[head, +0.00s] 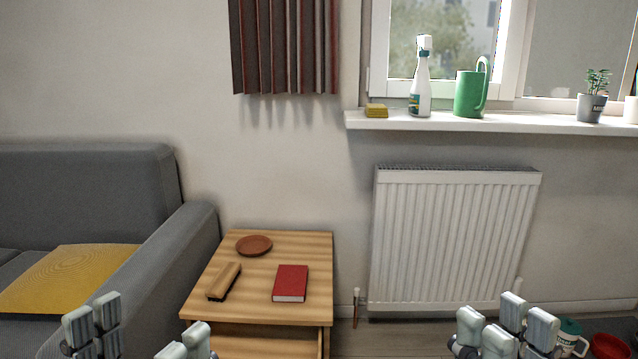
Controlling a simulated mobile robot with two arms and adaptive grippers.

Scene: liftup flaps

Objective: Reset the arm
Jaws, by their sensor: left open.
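My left gripper (138,328) is at the bottom left of the head view, in front of the grey sofa and the side table. Its grey fingers stand wide apart with nothing between them, so it is open. My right gripper (506,325) is at the bottom, right of the middle, in front of the floor below the radiator. Its pale fingertips are close together; no held thing shows, and how far it is open is unclear. The lower parts of both grippers and both arms are cut off by the frame.
A wooden side table (313,251) carries a brown dish (254,245), a brush (224,281) and a red book (290,283); its drawer (265,342) looks partly open. A radiator (453,240) hangs under the windowsill (520,125). A mug (568,340) and a red bowl (608,347) are at bottom right.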

